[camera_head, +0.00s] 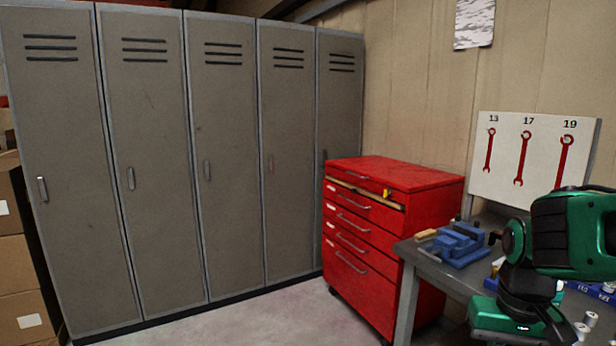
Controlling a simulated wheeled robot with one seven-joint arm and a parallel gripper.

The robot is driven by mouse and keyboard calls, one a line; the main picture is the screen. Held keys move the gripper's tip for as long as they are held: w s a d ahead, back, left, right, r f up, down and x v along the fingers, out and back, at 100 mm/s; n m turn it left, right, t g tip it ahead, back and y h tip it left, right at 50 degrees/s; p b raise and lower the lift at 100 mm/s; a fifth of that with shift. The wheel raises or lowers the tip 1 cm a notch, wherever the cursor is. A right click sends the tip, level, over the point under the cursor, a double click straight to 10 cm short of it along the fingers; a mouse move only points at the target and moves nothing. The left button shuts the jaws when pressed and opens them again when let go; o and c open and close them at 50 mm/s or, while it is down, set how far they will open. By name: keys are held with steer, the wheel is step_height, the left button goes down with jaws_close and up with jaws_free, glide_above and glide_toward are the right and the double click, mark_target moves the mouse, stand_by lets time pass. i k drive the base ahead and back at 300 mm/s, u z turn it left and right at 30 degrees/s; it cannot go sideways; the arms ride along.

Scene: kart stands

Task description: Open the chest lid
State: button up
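The red tool chest (362,245) stands in the corner between the lockers and the workbench. Its flat top lid (400,172) appears down, with a handle on the front edge below it. A shallow gap at the top drawer (365,190) shows wood-coloured and yellow items inside. The drawers below look shut, each with a bar handle. Green and black links of my arm fill the right edge, over the workbench and apart from the chest. I cannot make out my gripper's fingers in this view.
A workbench (425,262) stands at the right, close to the chest, with a blue vise (456,242) on it. A wrench board (530,160) stands behind. Grey lockers (235,170) line the left. Cardboard boxes (15,265) are at far left. The floor (250,325) in front is clear.

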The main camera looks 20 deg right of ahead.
mark_target(407, 178)
steer(key=u, duration=0.15)
steer(key=i, duration=1.65)
steer(key=z, duration=0.35)
